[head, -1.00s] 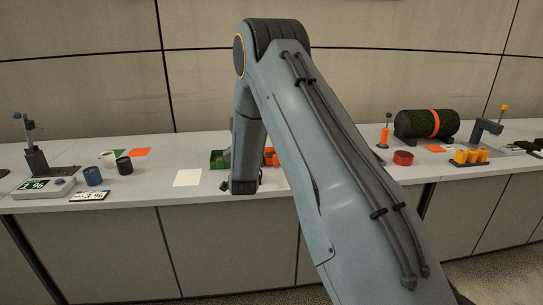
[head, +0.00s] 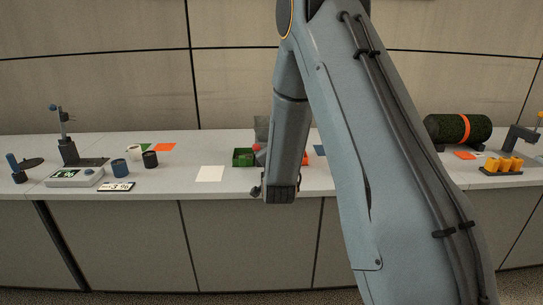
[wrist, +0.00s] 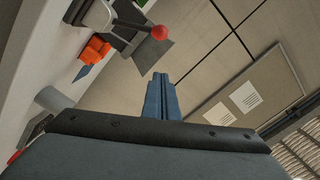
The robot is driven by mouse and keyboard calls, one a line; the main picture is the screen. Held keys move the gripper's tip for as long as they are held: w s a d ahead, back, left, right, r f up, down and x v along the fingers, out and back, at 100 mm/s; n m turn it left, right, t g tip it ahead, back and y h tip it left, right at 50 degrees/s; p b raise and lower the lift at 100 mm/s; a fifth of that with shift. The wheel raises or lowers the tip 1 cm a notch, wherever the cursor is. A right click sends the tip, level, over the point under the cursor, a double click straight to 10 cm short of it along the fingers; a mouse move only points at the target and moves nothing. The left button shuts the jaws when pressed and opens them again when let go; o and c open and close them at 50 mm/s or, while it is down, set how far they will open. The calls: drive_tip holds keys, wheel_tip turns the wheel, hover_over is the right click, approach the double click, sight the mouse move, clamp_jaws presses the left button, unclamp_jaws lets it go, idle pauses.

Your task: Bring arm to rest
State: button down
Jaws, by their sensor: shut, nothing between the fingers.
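My arm (head: 390,150) rises from the lower right of the head view, past the top edge, and its forearm (head: 290,110) hangs down in front of the bench. The wrist end is at about the bench's front edge. My gripper (wrist: 160,80) shows in the wrist view as two blue fingers pressed together, with nothing between them. It points toward the wall panels, clear of the objects seen there. In the head view the fingers cannot be made out.
The long bench (head: 215,187) carries a green bin (head: 243,158), a white sheet (head: 209,174), a scale (head: 75,178), dark cups (head: 150,160), orange cups (head: 503,165) and a turf roll (head: 458,129). A red ball-topped lever (wrist: 159,32) shows in the wrist view.

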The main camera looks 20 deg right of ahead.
drive_tip(key=s+a+f+n+g+y, duration=0.2)
drive_tip(key=s+a+f+n+g, duration=0.15)
drive_tip(key=s, duration=0.35)
drive_tip(key=s+a+f+n+g+y, duration=0.2)
drive_tip(key=s+a+f+n+g, duration=0.15)
drive_tip(key=s, duration=0.35)
drive_tip(key=s+a+n+g, duration=0.1)
drive_tip(key=s+n+g, duration=0.5)
drive_tip(key=s, duration=1.9)
drive_tip(key=g, duration=0.3)
drive_tip(key=shift+s+a+n, duration=0.15)
drive_tip(key=shift+n, duration=0.15)
